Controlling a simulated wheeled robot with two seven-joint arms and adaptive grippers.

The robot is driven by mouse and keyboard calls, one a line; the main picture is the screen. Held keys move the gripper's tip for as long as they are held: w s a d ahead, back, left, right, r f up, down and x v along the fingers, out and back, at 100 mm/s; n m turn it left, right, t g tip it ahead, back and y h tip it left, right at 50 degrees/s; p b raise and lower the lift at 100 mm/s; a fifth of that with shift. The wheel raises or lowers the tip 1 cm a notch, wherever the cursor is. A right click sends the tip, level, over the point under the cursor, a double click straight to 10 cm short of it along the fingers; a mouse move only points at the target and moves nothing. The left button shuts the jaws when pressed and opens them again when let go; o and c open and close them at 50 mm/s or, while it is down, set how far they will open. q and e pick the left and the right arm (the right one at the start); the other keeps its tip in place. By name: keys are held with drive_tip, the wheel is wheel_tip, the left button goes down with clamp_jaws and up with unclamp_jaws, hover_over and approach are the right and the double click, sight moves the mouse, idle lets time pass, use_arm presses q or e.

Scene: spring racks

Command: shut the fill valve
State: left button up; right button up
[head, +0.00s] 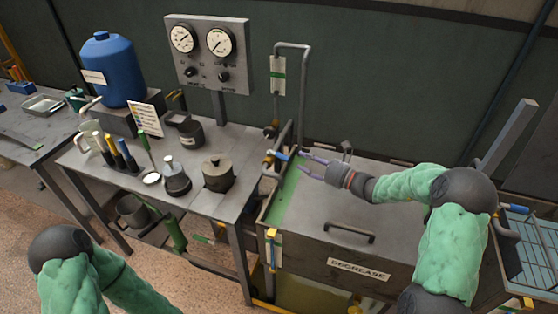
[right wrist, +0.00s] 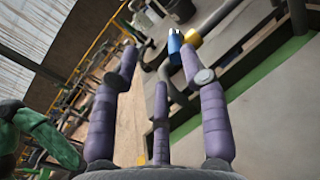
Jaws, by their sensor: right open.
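The fill valve (head: 269,157) sits on the grey pipe at the left end of the tank, with a brass-yellow body and a blue lever (head: 280,155). In the right wrist view the blue lever (right wrist: 175,42) and the yellow part (right wrist: 193,38) show just beyond the fingertips, closer to the right finger. My right gripper (head: 302,163) reaches in from the right over the tank. Its purple fingers (right wrist: 160,68) are spread with nothing between them. I cannot tell whether a fingertip touches the lever. My left arm shows at the lower left, its gripper out of view.
The DEGREASE tank (head: 330,262) has a grey lid (head: 385,222) with a handle. A bench left of it holds a lidded pot (head: 218,175), a flask, tools and a blue drum (head: 113,70). A gauge panel (head: 208,52) and tall pipe (head: 308,85) stand behind.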

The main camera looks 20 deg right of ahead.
sight(278, 155)
drive_tip(key=w+a+f+b, duration=0.1)
drive_tip(key=w+a, duration=0.1)
drive_tip(key=w+a+f+b, duration=0.1)
drive_tip(key=w+a+b, duration=0.1)
drive_tip(key=w, duration=0.1)
drive_tip(key=w+a+f+b, duration=0.1)
drive_tip(key=w+a+b, duration=0.1)
drive_tip(key=w+a, duration=0.1)
drive_tip(key=shift+w+f, duration=0.1)
drive_tip(key=shift+f, duration=0.15)
idle(0.5)
clamp_jaws()
